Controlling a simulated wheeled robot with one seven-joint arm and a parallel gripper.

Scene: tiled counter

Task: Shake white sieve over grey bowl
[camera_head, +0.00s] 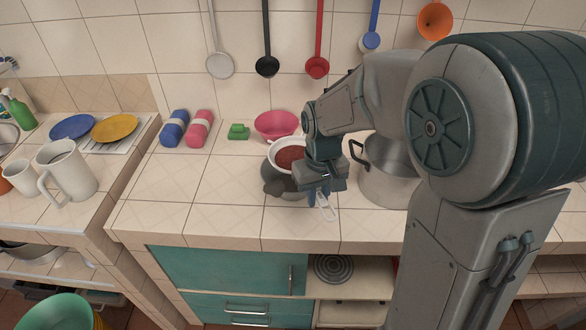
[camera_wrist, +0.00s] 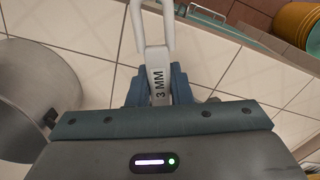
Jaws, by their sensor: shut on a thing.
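The white sieve (camera_head: 283,142) holds dark red contents and sits above or at the mouth of the grey bowl (camera_head: 268,180) on the counter. My gripper (camera_head: 318,194) is shut on the sieve's white handle, which sticks out below the fingers in the head view. In the wrist view the handle (camera_wrist: 157,62), marked "3 MM", runs between the fingers of my gripper (camera_wrist: 157,88). The bowl is partly hidden by the sieve and my gripper. I cannot tell whether the sieve touches the bowl's rim.
A large metal pot (camera_head: 385,180) stands close to the right of my gripper. A pink bowl (camera_head: 276,122), green object (camera_head: 238,131) and pink and blue rolls (camera_head: 199,128) lie behind. Ladles hang on the wall.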

